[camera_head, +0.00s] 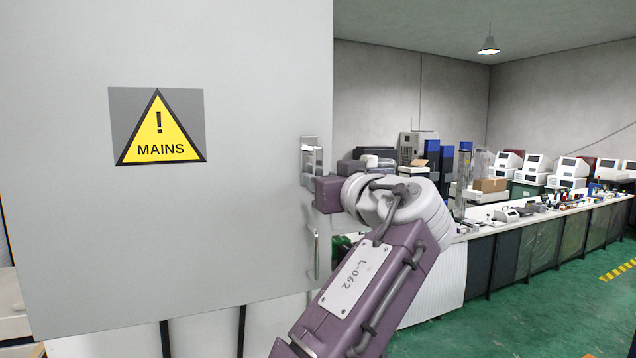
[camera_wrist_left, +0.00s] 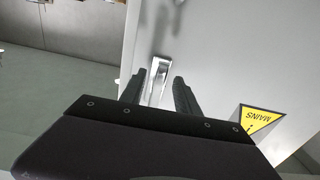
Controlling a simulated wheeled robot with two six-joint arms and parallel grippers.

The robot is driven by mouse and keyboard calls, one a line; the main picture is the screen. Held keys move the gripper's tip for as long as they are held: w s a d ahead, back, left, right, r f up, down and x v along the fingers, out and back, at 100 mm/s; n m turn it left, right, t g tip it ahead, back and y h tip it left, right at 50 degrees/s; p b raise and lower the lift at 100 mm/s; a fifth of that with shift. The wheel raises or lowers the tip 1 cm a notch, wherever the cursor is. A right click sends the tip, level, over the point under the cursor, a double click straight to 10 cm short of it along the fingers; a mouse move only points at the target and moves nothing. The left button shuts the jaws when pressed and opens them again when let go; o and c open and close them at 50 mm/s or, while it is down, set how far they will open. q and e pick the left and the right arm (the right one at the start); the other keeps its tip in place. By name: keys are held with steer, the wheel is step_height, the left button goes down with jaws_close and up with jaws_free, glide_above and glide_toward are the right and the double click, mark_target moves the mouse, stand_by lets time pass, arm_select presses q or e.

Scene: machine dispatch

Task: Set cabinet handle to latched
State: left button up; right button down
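The grey cabinet door (camera_head: 230,240) fills the left of the head view and carries a yellow MAINS sign (camera_head: 157,130). A metal handle (camera_head: 316,255) hangs along the door's right edge, below a metal fitting (camera_head: 309,145). My left arm's wrist covers part of the handle in the head view, and its fingers are hard to make out there. In the left wrist view my left gripper (camera_wrist_left: 157,77) is open. Its two dark fingers stand on either side of the shiny handle (camera_wrist_left: 155,88), with gaps showing. Contact cannot be told. My right gripper is not in view.
A long bench (camera_head: 545,222) with several machines and small items runs along the right. A cardboard box (camera_head: 489,185) stands on it.

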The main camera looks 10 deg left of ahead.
arm_select(q)
steer(key=v, duration=0.6)
steer(key=shift+b, duration=0.3)
steer(key=w+f+m+g+h+b, duration=0.1)
steer(key=w+f+m+h, duration=0.2)
steer(key=f, duration=0.4)
steer(key=w+f+m+g, duration=0.1)
steer(key=w+f+m, duration=0.3)
steer(key=f, duration=0.3)
steer(key=a+f+m+g+h+b, duration=0.1)
steer(key=a+f+m+g+h, duration=0.1)
steer(key=f, duration=0.9)
steer(key=a+f+m+g+h+b, duration=0.1)
steer(key=a+f+g, duration=0.1)
steer(key=f, duration=0.8)
steer(key=s+a+f+n+g+h, duration=0.1)
steer(key=s+a+f+g+h, duration=0.1)
steer(key=s+f, duration=1.1)
steer(key=s+a+f+n+g+h+b, duration=0.1)
steer(key=s+a+f+g, duration=0.3)
steer(key=s+f, duration=0.9)
steer(key=shift+s+f+n+g+h, duration=0.25)
steer(key=shift+f+n+g+h, duration=0.35)
steer(key=shift+g, duration=0.3)
